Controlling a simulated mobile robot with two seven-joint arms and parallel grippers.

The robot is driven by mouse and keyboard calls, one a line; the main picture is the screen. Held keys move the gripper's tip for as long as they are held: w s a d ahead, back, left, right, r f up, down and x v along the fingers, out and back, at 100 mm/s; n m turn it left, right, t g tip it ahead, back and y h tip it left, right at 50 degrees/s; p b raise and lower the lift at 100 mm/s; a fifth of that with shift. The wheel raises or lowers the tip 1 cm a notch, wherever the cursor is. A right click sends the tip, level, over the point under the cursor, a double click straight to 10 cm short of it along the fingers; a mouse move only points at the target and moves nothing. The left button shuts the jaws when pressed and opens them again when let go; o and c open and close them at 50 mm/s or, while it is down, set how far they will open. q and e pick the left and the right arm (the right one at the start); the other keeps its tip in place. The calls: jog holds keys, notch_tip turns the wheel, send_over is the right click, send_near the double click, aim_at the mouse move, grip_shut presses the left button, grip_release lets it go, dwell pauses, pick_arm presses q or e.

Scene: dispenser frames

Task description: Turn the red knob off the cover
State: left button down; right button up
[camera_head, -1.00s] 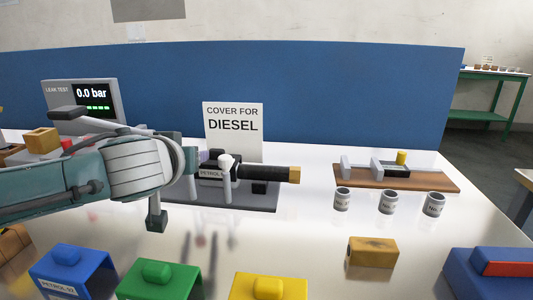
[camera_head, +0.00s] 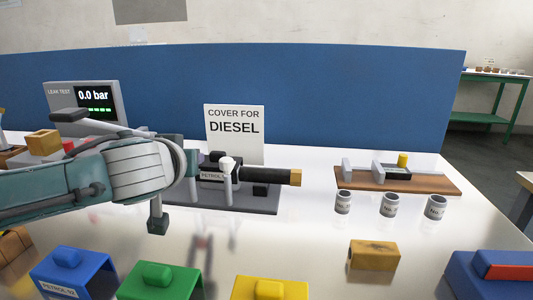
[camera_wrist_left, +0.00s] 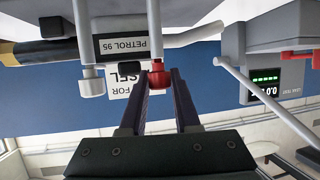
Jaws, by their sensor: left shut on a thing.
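The red knob (camera_wrist_left: 158,78) shows in the left wrist view, beside a dark block labelled PETROL 95 (camera_wrist_left: 125,46). My left gripper (camera_wrist_left: 158,88) has its two dark fingers on either side of the knob and is shut on it. In the head view the same labelled block (camera_head: 213,177) stands on a grey base plate (camera_head: 255,203), with a black cylinder with a brass end to its right. There my left arm comes in from the left and hides the knob and fingers. Which part is the cover is hard to tell. My right gripper is not in view.
A sign reading COVER FOR DIESEL (camera_head: 234,125) stands behind the block. A leak test display (camera_head: 95,100) reads 0.0 bar. Blue (camera_head: 70,275), green (camera_head: 158,280) and yellow (camera_head: 270,288) covers lie in front. Small grey cups (camera_head: 390,205) stand at right.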

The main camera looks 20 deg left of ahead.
pick_arm(q)
jog(key=shift+d+f+n+y+b, duration=0.1)
jog(key=shift+f+n+y+b, duration=0.1)
jog(key=shift+n+y+b, duration=0.4)
jog(key=n+g+y+b, duration=0.6)
jog(key=n+g+b, duration=0.2)
jog(key=b, duration=0.9)
jog(key=shift+b, duration=0.3)
jog(key=shift+r+n+g+b, duration=0.2)
jog(key=shift+n+g+b, duration=0.25)
jog(key=shift+b, duration=0.35)
jog(key=shift+y, duration=0.3)
jog(key=c, duration=0.6)
grip_release()
jog(key=shift+c, duration=0.2)
jog(key=p+v, duration=0.1)
jog(key=v, duration=0.8)
jog(key=shift+s+d+r, duration=0.2)
jog(key=shift+d+r, duration=0.05)
jog(key=shift+d, duration=0.05)
